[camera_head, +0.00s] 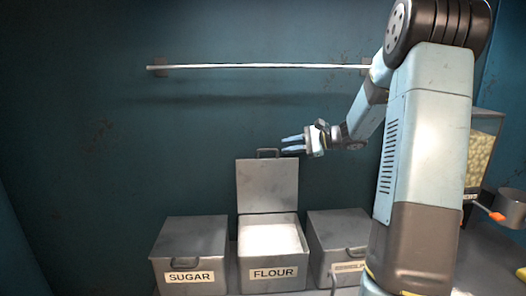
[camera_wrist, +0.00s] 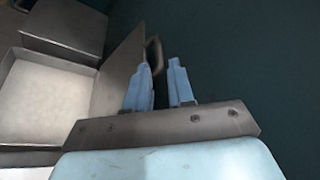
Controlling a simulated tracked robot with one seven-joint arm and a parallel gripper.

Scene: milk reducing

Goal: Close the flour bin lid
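The flour bin (camera_head: 272,274) stands in the middle of a row of three metal bins and holds white flour. Its lid (camera_head: 267,188) stands upright at the back, open, with a dark handle (camera_head: 267,153) on its top edge. My gripper (camera_head: 292,145) is beside the top right of the lid, near the handle. In the wrist view the gripper (camera_wrist: 160,80) has its two blue fingers apart with nothing between them. The lid (camera_wrist: 118,75) and its handle (camera_wrist: 154,54) show just left of and beyond the fingers there. I cannot tell whether a finger touches the lid.
The closed sugar bin (camera_head: 190,255) is on the left. Another closed bin (camera_head: 340,240) is on the right, partly behind my arm. A white rail (camera_head: 255,66) runs along the wall above. A grain container (camera_head: 480,150) and a metal pot (camera_head: 510,208) are at the far right.

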